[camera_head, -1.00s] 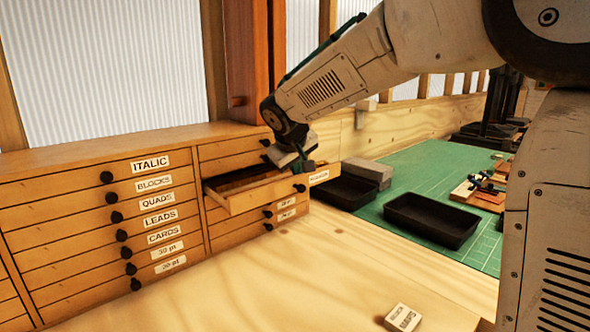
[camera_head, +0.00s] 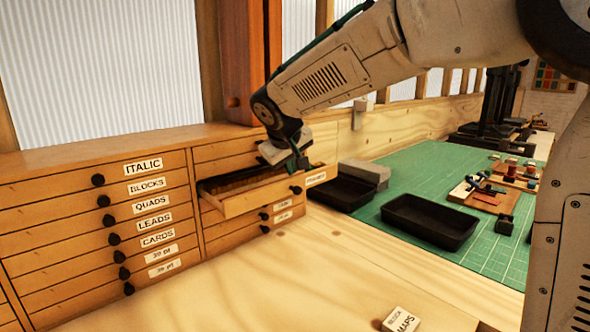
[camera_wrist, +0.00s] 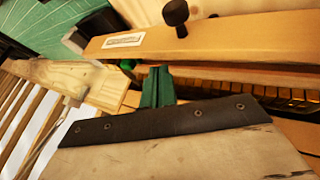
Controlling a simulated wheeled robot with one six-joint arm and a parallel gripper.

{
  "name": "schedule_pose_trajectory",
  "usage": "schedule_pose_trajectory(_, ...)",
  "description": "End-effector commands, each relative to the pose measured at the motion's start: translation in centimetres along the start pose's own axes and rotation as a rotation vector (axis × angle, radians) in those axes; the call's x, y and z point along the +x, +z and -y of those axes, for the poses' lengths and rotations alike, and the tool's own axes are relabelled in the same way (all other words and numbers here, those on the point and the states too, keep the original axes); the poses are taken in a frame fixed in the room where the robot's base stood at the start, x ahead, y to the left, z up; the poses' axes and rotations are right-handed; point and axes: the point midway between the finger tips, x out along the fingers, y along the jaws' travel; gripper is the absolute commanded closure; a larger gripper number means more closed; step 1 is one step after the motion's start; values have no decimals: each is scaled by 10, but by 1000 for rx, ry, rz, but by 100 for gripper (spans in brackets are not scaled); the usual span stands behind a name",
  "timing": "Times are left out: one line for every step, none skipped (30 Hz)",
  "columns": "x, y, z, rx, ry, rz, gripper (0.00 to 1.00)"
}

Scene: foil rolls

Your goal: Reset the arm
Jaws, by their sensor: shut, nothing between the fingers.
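My gripper (camera_head: 303,164) is at the open drawer of the wooden cabinet, above the drawer's right end in the head view. In the wrist view its green fingers (camera_wrist: 157,88) are together and empty, beside the drawer's front panel. The open drawer (camera_head: 262,196) is pulled out from the right column of the cabinet, and rows of small pieces show inside it. Its front with a label and dark knob also shows in the wrist view (camera_wrist: 220,38). My arm reaches in from the upper right.
The cabinet (camera_head: 60,205) has several shut labelled drawers with dark knobs. Two black trays (camera_head: 432,222) and grey blocks (camera_head: 364,173) are at the green mat (camera_head: 440,165). A small labelled box (camera_head: 401,320) lies at the front. The wooden bench between is clear.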

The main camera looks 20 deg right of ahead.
Motion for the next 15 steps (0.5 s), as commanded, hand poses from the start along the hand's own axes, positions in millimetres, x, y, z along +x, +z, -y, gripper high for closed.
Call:
schedule_pose_trajectory(-15,-1,-1,1,0,-6,100)
schedule_pose_trajectory(-22,-1,0,0,0,-5,100)
schedule_pose_trajectory(-31,-1,1,-1,-1,-7,100)
schedule_pose_trajectory(-38,-1,2,-2,-2,-6,100)
schedule_pose_trajectory(-43,-2,3,-2,-2,-6,100)
schedule_pose_trajectory(-51,-2,3,-2,-2,-6,100)
schedule_pose_trajectory(-56,-2,3,-2,-3,-6,100)
schedule_pose_trajectory(-61,-2,3,-3,-3,-6,100)
schedule_pose_trajectory(-66,-2,3,-3,-3,-5,100)
schedule_pose_trajectory(-69,-2,3,-3,-3,-5,100)
schedule_pose_trajectory(-72,-2,3,-3,-2,-5,100)
schedule_pose_trajectory(-76,-1,3,-3,-2,-4,100)
schedule_pose_trajectory(-77,-1,2,-4,-2,-3,100)
schedule_pose_trajectory(-79,-1,2,-8,-1,-1,100)
schedule_pose_trajectory(-79,3,3,-15,-5,12,100)
